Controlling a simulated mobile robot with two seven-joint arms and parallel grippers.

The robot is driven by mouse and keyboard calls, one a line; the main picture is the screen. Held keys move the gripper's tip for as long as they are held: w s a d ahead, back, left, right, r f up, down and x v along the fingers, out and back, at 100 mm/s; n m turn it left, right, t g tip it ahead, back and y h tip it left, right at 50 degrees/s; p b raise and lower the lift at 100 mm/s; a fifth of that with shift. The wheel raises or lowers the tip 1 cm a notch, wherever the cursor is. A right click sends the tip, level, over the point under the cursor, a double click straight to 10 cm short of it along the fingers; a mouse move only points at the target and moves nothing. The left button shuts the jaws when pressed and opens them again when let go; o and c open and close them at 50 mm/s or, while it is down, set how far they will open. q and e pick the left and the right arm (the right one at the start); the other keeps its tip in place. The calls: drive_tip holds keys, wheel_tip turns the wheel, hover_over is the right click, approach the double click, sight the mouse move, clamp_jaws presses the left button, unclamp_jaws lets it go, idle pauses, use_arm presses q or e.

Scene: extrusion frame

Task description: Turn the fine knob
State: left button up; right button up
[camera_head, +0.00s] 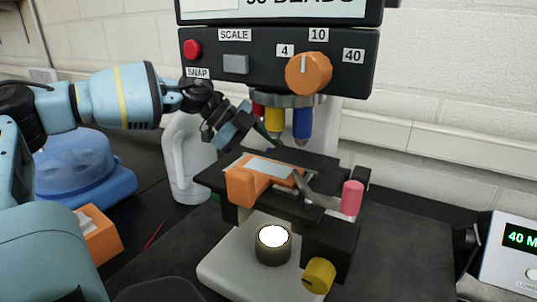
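A microscope stands in the middle of the camera_head view. A yellow knob (318,275) with a dark slot mark sits low on its front right, and a pink knob (352,198) sits at the right of the stage (322,165). Neither has a readable label, so I cannot tell which is the fine knob. My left gripper (262,138) is above the stage's left part, close to the coloured objectives (275,119) and apart from both knobs. Its fingers overlap in this view, so its opening is unclear. My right gripper is out of view.
An orange knob (308,73) marked 4, 10, 40 and a red button (193,49) are on the upper panel. A lit round lamp (273,244) is under the stage. A white bottle (186,160) stands left; a display box (512,258) stands right. Dark bench is clear between.

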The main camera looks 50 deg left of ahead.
use_arm(q)
drive_tip(key=shift+d+f, duration=0.1)
drive_tip(key=shift+d, duration=0.05)
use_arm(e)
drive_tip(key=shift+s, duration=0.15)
use_arm(q)
drive_tip(key=c, duration=1)
drive_tip(key=shift+o, duration=0.2)
drive_tip(key=t+p, duration=0.1)
drive_tip(key=p, duration=0.1)
drive_tip(key=m+t+p, duration=0.1)
drive_tip(key=p, duration=0.1)
drive_tip(key=shift+s+d+r+m+t+p, duration=0.1)
drive_tip(key=shift+s+r+m+t+p, duration=0.1)
drive_tip(key=shift+r+m+t+p, duration=0.15)
drive_tip(key=shift+f+t+p, duration=0.1)
drive_tip(key=shift+t+p, duration=0.25)
drive_tip(key=shift+f+m+t+p, duration=0.3)
drive_tip(key=shift+f+m, duration=0.05)
drive_tip(key=shift+f, duration=0.05)
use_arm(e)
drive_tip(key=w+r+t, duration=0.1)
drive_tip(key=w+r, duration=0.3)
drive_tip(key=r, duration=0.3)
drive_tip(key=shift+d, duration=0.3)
